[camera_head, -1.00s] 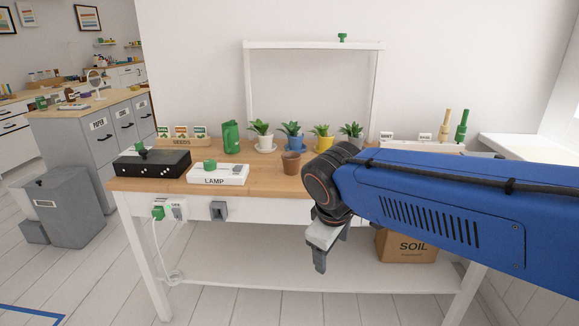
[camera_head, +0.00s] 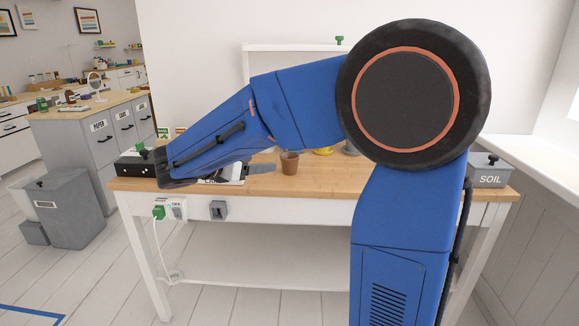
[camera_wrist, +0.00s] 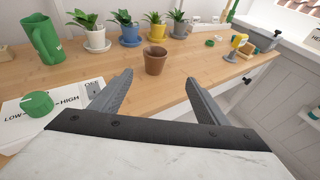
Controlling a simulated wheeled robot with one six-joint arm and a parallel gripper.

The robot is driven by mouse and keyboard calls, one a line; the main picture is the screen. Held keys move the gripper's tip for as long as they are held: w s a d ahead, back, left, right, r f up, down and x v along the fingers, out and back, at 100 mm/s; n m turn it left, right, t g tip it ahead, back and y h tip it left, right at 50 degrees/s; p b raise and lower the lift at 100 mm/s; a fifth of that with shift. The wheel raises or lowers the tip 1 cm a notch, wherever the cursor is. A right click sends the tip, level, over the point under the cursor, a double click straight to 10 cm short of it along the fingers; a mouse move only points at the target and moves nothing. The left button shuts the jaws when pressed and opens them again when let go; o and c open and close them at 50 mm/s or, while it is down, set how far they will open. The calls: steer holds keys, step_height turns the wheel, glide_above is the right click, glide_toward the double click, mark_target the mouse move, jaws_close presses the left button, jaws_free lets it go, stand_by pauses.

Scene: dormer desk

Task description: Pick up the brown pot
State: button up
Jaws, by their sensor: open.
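The brown pot (camera_head: 289,163) stands upright and empty on the wooden desk, near its front edge. In the wrist view the brown pot (camera_wrist: 155,62) lies straight ahead, just beyond my fingertips and about centred between them. My gripper (camera_wrist: 158,80) is open, with nothing between its fingers. In the head view a grey finger of my gripper (camera_head: 264,168) points right toward the pot from its left side, with a small gap.
A white lamp box (camera_wrist: 62,98) with a green knob lies left of and beneath my gripper. A green jug (camera_wrist: 40,40) and potted plants in white (camera_wrist: 94,40), blue (camera_wrist: 130,38), yellow (camera_wrist: 157,33) and grey (camera_wrist: 178,28) pots stand behind.

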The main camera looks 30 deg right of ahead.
glide_toward(294, 157)
steer(key=shift+s+d+f, duration=0.1)
steer(key=shift+s+f, duration=0.1)
steer(key=shift+s, duration=0.15)
steer(key=shift+w+x, duration=0.15)
steer(key=shift+x, duration=1.15)
steer(key=shift+w+x, duration=0.2)
steer(key=shift+x, duration=1.15)
steer(key=shift+r, duration=0.2)
steer(key=c, duration=1)
